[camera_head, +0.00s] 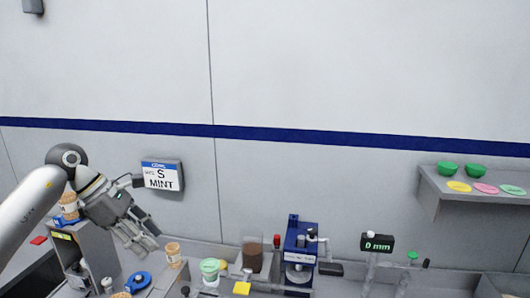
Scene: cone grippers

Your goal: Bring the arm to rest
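My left arm (28,208) comes in from the left edge. My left gripper (143,238) hangs over the left part of the counter, tilted down and to the right. Its fingers look spread, and I see nothing between them. A small tan cup (173,254) stands just right of and below the fingertips, apart from them as far as I can tell. My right gripper is not in view.
A sign reading S MINT (162,175) is on the wall behind the gripper. A blue machine (298,252), a green-and-white cup (210,271) and a 0 mm display (377,242) stand to the right. A shelf (440,193) holds green bowls.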

